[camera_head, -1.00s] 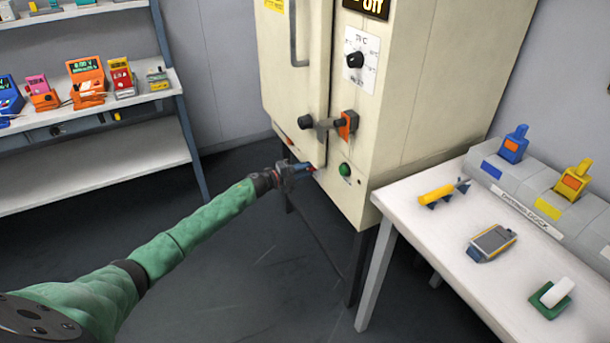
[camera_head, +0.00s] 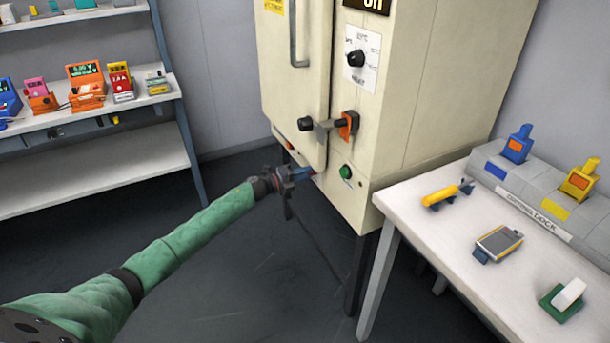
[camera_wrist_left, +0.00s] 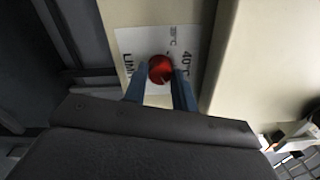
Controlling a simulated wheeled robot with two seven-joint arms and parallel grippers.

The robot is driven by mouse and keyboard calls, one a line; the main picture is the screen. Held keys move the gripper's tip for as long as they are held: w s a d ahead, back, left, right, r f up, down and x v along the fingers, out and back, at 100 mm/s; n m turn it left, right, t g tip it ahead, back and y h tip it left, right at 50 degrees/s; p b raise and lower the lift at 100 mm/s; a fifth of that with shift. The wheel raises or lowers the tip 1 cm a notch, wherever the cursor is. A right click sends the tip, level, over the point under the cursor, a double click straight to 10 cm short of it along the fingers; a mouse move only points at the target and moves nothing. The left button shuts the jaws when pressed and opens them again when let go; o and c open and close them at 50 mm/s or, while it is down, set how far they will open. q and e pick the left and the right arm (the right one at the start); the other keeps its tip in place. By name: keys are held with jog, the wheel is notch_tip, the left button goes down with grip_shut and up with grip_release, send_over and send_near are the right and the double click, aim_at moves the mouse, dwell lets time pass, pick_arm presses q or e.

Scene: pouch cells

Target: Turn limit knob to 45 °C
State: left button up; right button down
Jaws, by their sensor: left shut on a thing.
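The limit knob is a round red knob (camera_wrist_left: 160,70) on a white label (camera_wrist_left: 130,42) reading "LIMIT" and "40°C" in the left wrist view. My left gripper (camera_wrist_left: 160,88) has its two blue fingers closed on the sides of the knob. In the head view my left gripper (camera_head: 305,174) reaches the lower front of the cream oven cabinet (camera_head: 400,110), below the door latch (camera_head: 322,124). The knob is hidden there behind the gripper. The knob's exact setting is too small to tell. My right gripper is not in view.
A black dial (camera_head: 356,58) and a green button (camera_head: 345,172) are on the cabinet front. A white table (camera_head: 420,240) at the right holds a yellow tool (camera_head: 440,196), a handheld meter (camera_head: 497,243) and a dock (camera_head: 520,205). Shelves with several devices stand at the left.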

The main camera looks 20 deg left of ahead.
pick_arm(q)
jog(key=shift+s+f, duration=0.1)
jog(key=shift+f, duration=0.1)
jog(key=o, duration=1)
jog(key=shift+r, duration=0.1)
jog(key=shift+a, duration=0.1)
jog(key=v, duration=0.7)
jog(key=shift+s, duration=0.25)
jog(key=shift+a, duration=0.2)
